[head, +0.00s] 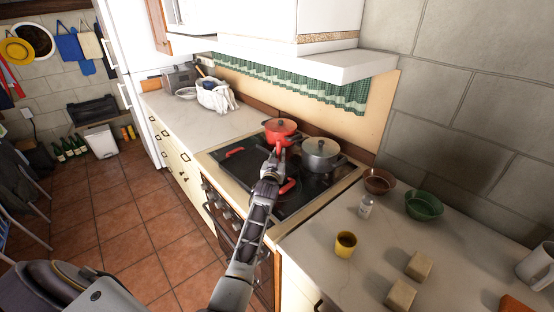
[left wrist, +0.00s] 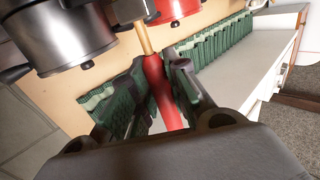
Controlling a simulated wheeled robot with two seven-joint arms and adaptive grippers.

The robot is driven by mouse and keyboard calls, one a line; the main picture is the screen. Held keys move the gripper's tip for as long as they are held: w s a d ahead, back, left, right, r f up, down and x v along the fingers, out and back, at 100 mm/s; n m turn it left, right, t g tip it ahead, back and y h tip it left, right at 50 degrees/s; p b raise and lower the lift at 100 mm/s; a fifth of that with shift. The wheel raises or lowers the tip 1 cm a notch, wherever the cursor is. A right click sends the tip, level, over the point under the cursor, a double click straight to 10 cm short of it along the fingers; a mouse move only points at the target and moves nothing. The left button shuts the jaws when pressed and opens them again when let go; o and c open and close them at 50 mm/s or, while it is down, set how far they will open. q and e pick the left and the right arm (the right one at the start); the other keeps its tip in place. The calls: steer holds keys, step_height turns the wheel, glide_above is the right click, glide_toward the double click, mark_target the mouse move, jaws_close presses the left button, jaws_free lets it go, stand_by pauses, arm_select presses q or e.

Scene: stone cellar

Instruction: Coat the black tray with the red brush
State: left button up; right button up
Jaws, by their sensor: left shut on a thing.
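The black tray (head: 238,172) lies on the stove top, with a red grip at its far left and another at its near right. My left gripper (head: 274,160) reaches over it and hides part of it. In the left wrist view my left gripper (left wrist: 160,98) is shut on the red handle of the brush (left wrist: 155,72). A wooden shaft runs up from that handle; the brush's tip is out of sight there. In the head view the brush is mostly hidden by the gripper. I cannot tell whether it touches the tray. My right gripper is not in view.
A red pot (head: 280,131) and a grey pot (head: 321,155) stand behind the tray. The right counter (head: 330,225) holds a yellow cup (head: 345,244), a brown bowl (head: 380,181), a green bowl (head: 423,205), a small bottle (head: 366,206) and two beige blocks. The left counter's front is clear.

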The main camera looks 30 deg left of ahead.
arm_select(q)
steer(key=shift+w+d+f, duration=0.1)
steer(key=shift+w+d, duration=0.1)
steer(key=shift+w, duration=0.5)
steer(key=shift+w+d+b, duration=0.1)
steer(key=shift+b, duration=0.25)
steer(key=shift+w+d+b, duration=0.2)
steer(key=shift+w+b, duration=0.25)
steer(key=shift+w, duration=0.15)
steer(key=shift+w+d+b, duration=0.2)
steer(key=shift+w+b, duration=0.25)
steer(key=shift+w, duration=0.15)
steer(key=shift+w+d+b, duration=0.2)
steer(key=shift+w+b, duration=0.3)
steer(key=shift+w, duration=0.15)
steer(key=shift+w+d+b, duration=0.2)
steer(key=shift+w+b, duration=0.25)
steer(key=shift+w, duration=0.15)
